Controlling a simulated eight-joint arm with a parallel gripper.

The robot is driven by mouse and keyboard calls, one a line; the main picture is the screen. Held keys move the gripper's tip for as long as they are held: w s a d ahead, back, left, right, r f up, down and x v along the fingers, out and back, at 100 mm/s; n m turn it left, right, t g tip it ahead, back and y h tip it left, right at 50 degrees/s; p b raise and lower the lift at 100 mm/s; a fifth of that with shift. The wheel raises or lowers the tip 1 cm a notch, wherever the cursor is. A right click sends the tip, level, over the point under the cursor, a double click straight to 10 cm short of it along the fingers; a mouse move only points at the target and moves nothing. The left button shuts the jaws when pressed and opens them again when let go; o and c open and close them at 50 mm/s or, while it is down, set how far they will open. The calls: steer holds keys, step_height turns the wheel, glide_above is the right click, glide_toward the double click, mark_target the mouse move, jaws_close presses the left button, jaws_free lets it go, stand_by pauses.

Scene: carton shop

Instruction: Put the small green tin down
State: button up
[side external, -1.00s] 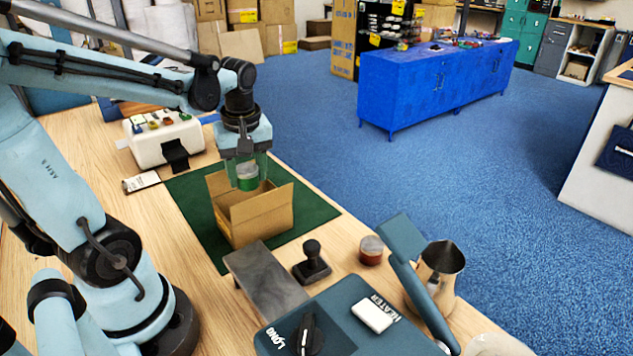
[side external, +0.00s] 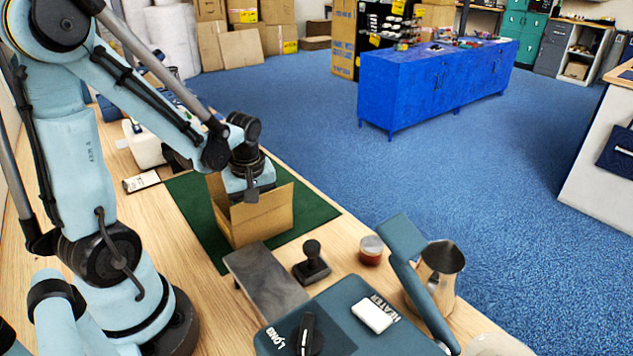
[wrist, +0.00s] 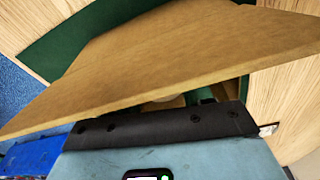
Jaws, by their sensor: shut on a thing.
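The open cardboard carton (side external: 262,218) stands on the green mat (side external: 318,208), flaps up. My gripper (side external: 248,186) is lowered into the carton's mouth, its fingertips hidden behind the carton walls. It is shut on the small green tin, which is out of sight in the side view. In the wrist view a carton flap (wrist: 170,65) covers most of the picture. Below the flap's edge only slivers of pale and green show, too little to make out the tin's shape or whether it touches the carton floor.
A grey metal plate (side external: 265,280), a black-handled stamp (side external: 312,264) and a red-brown jar (side external: 371,250) stand in front of the carton. A heater device (side external: 340,315) and a metal jug (side external: 441,268) are nearer. A white box (side external: 146,148) stands behind left.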

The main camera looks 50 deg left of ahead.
steer(key=shift+f, duration=0.6)
steer(key=shift+f, duration=0.15)
steer(key=o, duration=1.1)
steer(key=shift+c, duration=0.2)
step_height(320, 180, up, 12)
steer(key=d, duration=0.1)
steer(key=shift+s+d, duration=0.2)
steer(key=shift+d, duration=0.05)
